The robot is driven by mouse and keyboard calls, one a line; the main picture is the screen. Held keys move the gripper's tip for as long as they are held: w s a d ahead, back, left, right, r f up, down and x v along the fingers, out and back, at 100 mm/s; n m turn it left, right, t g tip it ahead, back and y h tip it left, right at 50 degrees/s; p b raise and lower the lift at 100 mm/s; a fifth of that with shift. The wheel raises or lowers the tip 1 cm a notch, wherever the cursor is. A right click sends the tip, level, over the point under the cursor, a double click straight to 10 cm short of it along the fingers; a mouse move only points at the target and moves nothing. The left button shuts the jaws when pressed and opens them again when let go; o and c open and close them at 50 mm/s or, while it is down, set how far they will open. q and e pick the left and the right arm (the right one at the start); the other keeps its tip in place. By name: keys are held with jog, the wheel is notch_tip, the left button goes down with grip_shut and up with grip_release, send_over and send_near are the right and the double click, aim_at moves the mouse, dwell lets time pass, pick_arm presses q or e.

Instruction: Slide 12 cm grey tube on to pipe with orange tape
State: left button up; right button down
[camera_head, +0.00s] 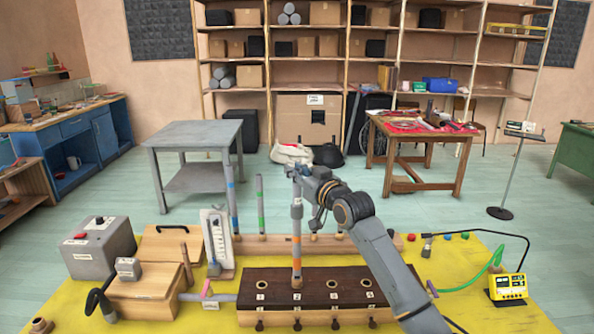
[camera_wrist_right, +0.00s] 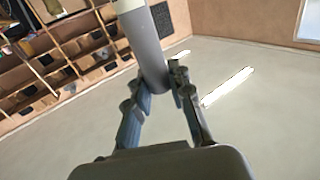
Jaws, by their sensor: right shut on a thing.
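A pipe with orange tape (camera_head: 297,240) stands upright at hole 2 of the dark-topped wooden block (camera_head: 255,276). A grey tube (camera_head: 297,211) is in line directly above the orange band. I cannot tell whether it is around the pipe's top or only end to end with it. My right gripper (camera_head: 297,172) is at the upper end of this upright column, shut on the grey tube. In the right wrist view the grey tube (camera_wrist_right: 150,62) passes between the fingertips of the right gripper (camera_wrist_right: 160,82), with a pale end at the top. My left gripper is not in view.
Behind the block, a pipe with blue tape (camera_head: 231,200) and a thinner one with green tape (camera_head: 260,205) stand upright. A white gauge board (camera_head: 217,243) and a wooden box (camera_head: 145,290) are at left. A yellow meter (camera_head: 508,287) with a green cable is at right.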

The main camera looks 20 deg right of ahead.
jog(key=shift+f+b, duration=0.3)
jog(key=shift+f, duration=0.5)
jog(key=c, duration=1.1)
grip_release()
jog(key=v, duration=1.2)
jog(key=shift+f, duration=0.1)
